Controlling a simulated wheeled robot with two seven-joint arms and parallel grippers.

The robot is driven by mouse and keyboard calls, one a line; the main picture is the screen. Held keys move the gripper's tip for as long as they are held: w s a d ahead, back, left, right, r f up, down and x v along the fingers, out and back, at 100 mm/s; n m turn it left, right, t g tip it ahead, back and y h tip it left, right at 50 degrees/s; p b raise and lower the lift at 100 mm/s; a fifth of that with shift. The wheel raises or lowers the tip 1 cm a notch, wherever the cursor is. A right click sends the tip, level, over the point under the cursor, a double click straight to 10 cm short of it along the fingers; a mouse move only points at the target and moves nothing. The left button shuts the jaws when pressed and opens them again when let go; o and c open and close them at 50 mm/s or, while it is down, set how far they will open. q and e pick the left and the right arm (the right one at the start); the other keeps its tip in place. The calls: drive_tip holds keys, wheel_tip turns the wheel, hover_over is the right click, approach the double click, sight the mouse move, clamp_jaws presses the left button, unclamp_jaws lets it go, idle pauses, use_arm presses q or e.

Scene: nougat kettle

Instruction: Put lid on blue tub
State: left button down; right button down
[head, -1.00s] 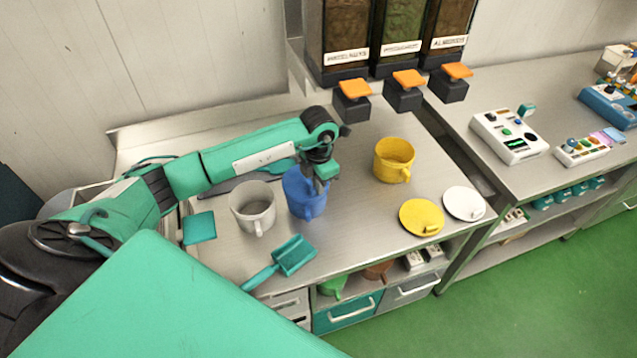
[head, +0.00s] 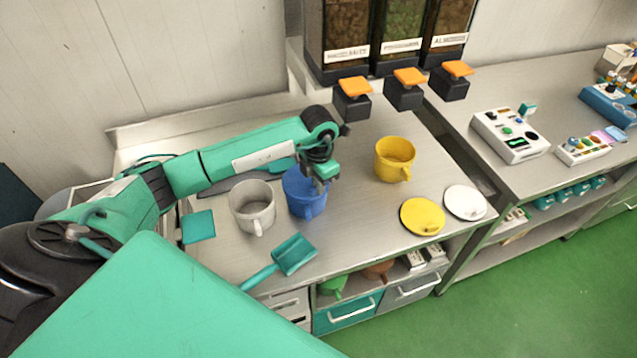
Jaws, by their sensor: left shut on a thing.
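The blue tub (head: 308,208) stands on the steel worktop between the grey tub and the yellow tub. My left gripper (head: 321,181) is right over its top, pointing down, shut on what looks like a blue lid (head: 293,180). Lid and tub are the same blue and the gripper and arm hide part of them, so I cannot tell whether the lid is seated or a little above the rim. My right gripper is not in view.
The grey tub (head: 252,207) stands close on the left, the yellow tub (head: 394,160) to the right. A yellow lid (head: 421,216) and a white lid (head: 465,202) lie flat near the right edge. A teal scoop (head: 292,255) lies in front. Dispensers (head: 402,95) hang behind.

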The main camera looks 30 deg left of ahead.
use_arm(q)
drive_tip(key=c, duration=0.9)
unclamp_jaws()
drive_tip(key=shift+c, duration=0.2)
drive_tip(key=shift+r, duration=0.1)
drive_tip(key=shift+r+p, duration=1.65)
drive_tip(key=shift+r, duration=1.8)
drive_tip(key=shift+f, duration=0.1)
